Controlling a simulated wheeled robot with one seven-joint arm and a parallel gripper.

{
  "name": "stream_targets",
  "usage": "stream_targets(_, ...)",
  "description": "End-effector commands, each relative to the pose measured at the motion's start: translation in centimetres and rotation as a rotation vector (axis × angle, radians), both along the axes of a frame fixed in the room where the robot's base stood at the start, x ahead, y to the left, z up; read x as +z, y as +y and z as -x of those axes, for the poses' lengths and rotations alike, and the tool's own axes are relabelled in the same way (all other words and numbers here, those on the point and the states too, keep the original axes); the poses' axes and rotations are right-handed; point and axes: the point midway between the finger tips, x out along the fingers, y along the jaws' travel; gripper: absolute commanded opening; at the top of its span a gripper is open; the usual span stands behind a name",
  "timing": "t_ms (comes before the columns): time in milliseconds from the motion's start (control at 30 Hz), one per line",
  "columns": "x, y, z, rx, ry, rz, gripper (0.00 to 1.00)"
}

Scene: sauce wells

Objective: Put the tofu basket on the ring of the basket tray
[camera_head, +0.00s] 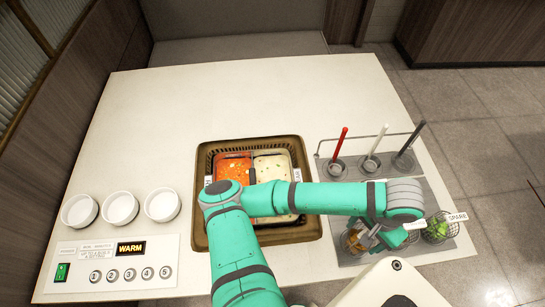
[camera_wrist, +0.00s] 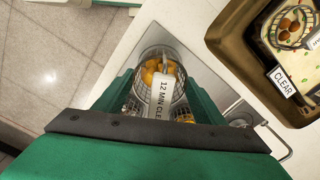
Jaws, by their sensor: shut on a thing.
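My gripper (camera_head: 384,238) is over the basket tray (camera_head: 437,196) on the right of the counter. In the wrist view my gripper (camera_wrist: 158,92) is shut on the handle part of a wire basket with orange-yellow pieces (camera_wrist: 158,66), which seems to be the tofu basket; a "12 MIN CLE..." tag shows between the fingers. In the head view this basket (camera_head: 354,241) is at the tray's left front, partly behind the gripper. The tray's grey plate (camera_wrist: 207,72) lies below it. I cannot tell whether the basket touches the tray; its ring is hidden.
A brown-rimmed pot (camera_head: 201,165) with red and white broth stands left of the tray. In the wrist view a basket of brown balls (camera_wrist: 288,27) is in the pale broth. A basket of greens (camera_head: 438,231) is at right. Upright-handled ladles (camera_head: 338,152) stand behind. White bowls (camera_head: 120,208) are left.

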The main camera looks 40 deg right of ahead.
Motion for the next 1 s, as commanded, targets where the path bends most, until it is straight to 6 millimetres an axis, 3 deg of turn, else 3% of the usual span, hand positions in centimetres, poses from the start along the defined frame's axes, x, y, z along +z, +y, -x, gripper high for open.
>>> stream_targets(433,-0.43,0.01,-0.03,0.001,-0.001,-0.001,0.37)
stream_targets(467,-0.44,0.01,-0.03,0.001,-0.001,-0.001,0.69)
stream_targets(533,-0.44,0.01,-0.03,0.001,-0.001,-0.001,0.85)
stream_targets(733,-0.4,0.0,-0.02,0.001,-0.001,-0.001,0.86)
stream_targets(833,-0.4,0.01,-0.02,0.001,-0.001,-0.001,1.0)
stream_targets(1000,-0.38,0.01,-0.02,0.0,0.0,0.0,1.0)
